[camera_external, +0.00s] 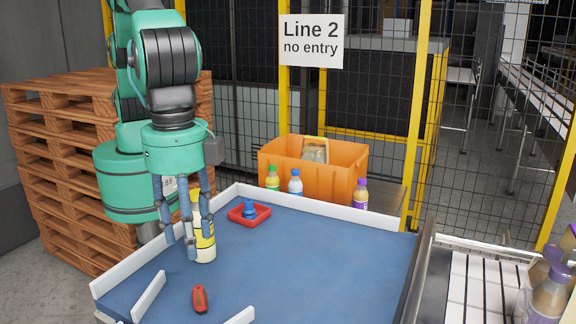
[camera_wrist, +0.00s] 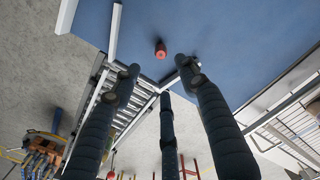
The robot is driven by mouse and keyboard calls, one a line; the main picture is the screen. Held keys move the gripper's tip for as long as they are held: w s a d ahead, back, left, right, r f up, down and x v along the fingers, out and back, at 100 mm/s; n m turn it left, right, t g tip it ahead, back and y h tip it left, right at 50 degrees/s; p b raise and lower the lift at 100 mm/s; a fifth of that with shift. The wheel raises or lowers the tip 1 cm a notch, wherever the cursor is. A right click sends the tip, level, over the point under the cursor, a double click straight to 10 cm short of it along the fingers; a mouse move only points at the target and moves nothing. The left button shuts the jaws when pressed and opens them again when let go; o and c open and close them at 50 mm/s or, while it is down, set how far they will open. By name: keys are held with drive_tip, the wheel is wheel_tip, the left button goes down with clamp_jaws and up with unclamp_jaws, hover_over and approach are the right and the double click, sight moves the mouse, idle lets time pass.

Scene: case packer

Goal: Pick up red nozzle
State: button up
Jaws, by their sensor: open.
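The red nozzle (camera_external: 200,299) stands or lies on the blue table near its front edge; it looks small, with a dark mark on its side. In the wrist view the red nozzle (camera_wrist: 160,49) is on the blue surface, beyond the fingertips. My gripper (camera_external: 190,245) hangs above the table at the left, higher and farther back than the nozzle. Its several fingers are spread open and empty, and they also show in the wrist view (camera_wrist: 160,80). A yellow and white bottle (camera_external: 205,243) stands just behind the fingers and is partly hidden by them.
A red tray (camera_external: 236,219) with a blue piece (camera_external: 249,208) lies farther back on the blue table (camera_external: 320,260). White rails (camera_external: 148,296) edge the table. Bottles (camera_external: 295,183) and an orange crate (camera_external: 340,160) stand behind it. The table's middle and right are clear.

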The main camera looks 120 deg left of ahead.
sight(198, 288)
wheel_tip(198, 288, down, 8)
drive_tip(key=shift+r+p, duration=0.1)
drive_tip(key=shift+p, duration=0.2)
idle(0.3)
drive_tip(key=shift+w+f+p, duration=0.1)
drive_tip(key=shift+f+p, duration=0.45)
drive_tip(key=shift+f, duration=2.05)
clamp_jaws()
